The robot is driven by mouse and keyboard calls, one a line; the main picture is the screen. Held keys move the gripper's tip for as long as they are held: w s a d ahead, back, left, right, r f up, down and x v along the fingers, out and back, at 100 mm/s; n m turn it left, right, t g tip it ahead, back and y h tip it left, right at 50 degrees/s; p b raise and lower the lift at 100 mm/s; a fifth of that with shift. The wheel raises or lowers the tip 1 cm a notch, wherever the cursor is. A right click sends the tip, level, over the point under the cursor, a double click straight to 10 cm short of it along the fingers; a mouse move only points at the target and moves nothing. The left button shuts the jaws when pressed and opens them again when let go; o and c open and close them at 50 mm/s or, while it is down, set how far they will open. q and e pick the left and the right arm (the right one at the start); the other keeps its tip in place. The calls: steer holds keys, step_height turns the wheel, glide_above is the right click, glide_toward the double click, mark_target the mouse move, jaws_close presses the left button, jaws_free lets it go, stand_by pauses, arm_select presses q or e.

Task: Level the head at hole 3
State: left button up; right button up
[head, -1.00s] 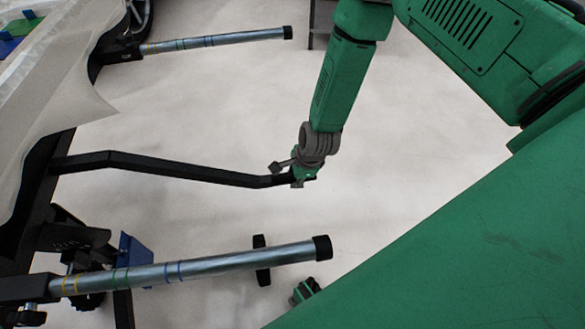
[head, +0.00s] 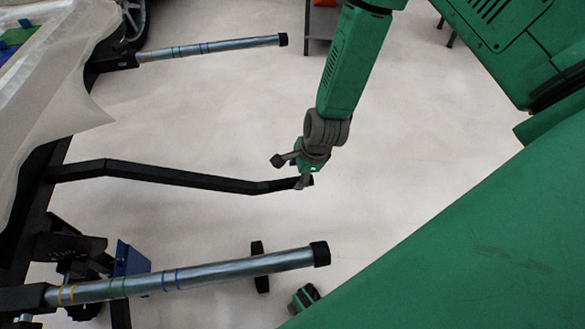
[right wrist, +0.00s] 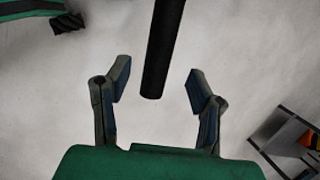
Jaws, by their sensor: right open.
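A bent black bar (head: 180,178) runs from the frame at the left to a free end beside my right gripper (head: 290,171). In the right wrist view my right gripper (right wrist: 160,84) is open. The end of the black bar (right wrist: 160,60) lies between its two fingers, with a visible gap on each side. I cannot make out a numbered hole, or which part is the head.
A metal tube with coloured bands (head: 210,47) sticks out above the bar, and a similar tube (head: 215,271) below it. White film (head: 60,110) hangs at the left. A grey stand (head: 322,22) is at the top.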

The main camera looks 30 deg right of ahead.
steer(key=v, duration=0.5)
steer(key=shift+r, duration=0.2)
steer(key=s+r+n+g+h+p, duration=0.1)
steer(key=s+n+p, duration=0.5)
steer(key=s+n, duration=1.5)
steer(key=shift+s+d+r+n+g+h+p, duration=0.25)
steer(key=shift+d+n+g+p, duration=0.2)
steer(key=shift+n+g, duration=0.3)
steer(key=shift+w, duration=0.15)
steer(key=shift+r, duration=0.1)
